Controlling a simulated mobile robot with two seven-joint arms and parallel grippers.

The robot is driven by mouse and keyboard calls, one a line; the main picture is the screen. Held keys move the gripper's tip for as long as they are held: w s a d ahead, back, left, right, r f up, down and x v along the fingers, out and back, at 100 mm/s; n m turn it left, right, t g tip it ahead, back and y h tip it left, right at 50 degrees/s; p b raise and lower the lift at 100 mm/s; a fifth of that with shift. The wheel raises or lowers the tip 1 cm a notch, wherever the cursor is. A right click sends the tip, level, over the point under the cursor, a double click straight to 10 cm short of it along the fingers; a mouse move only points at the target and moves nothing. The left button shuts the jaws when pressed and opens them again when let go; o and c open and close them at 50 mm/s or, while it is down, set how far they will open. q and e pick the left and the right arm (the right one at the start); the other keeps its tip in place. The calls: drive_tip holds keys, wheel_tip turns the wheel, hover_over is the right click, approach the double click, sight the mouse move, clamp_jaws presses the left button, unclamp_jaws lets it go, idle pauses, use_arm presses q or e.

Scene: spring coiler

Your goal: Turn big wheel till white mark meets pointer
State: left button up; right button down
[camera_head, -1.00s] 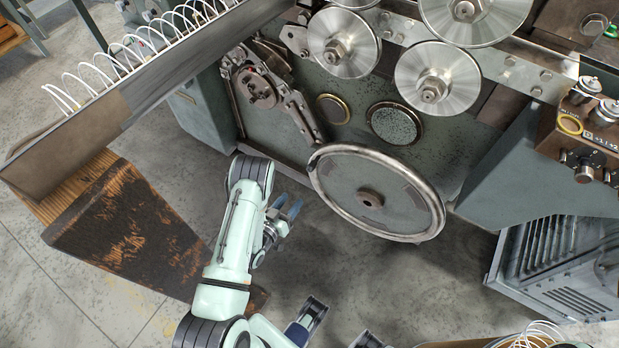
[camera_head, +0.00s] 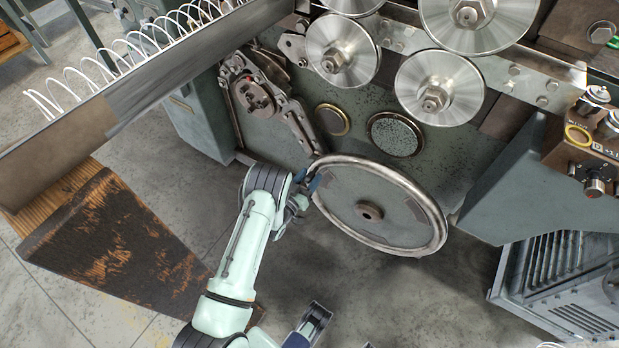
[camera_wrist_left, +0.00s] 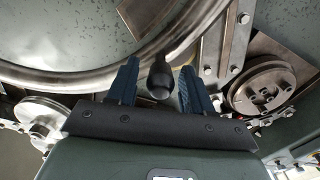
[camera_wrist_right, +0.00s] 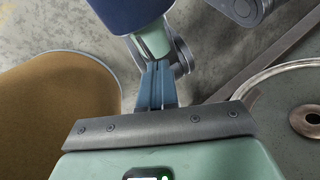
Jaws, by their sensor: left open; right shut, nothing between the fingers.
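The big wheel (camera_head: 395,218) has a bright metal rim, a grey-green face and a brown hub, and is low on the machine's front. Its rim also shows in the left wrist view (camera_wrist_left: 75,82). My left gripper (camera_head: 316,184) is at the wheel's left edge. In the left wrist view its open fingers (camera_wrist_left: 158,82) stand on either side of a dark rounded knob (camera_wrist_left: 160,78) by the rim; contact cannot be told. My right gripper (camera_wrist_right: 156,68) is shut and empty, away from the knob. I cannot make out the white mark or pointer.
Several shiny rollers (camera_head: 440,90) are above the wheel. A linkage with a small disc (camera_head: 257,97) is to its upper left. A long metal chute (camera_head: 150,95) with white coils crosses the upper left. A control box (camera_head: 590,150) is at right.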

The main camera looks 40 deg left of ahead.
use_arm(q)
drive_tip(key=shift+w, duration=0.25)
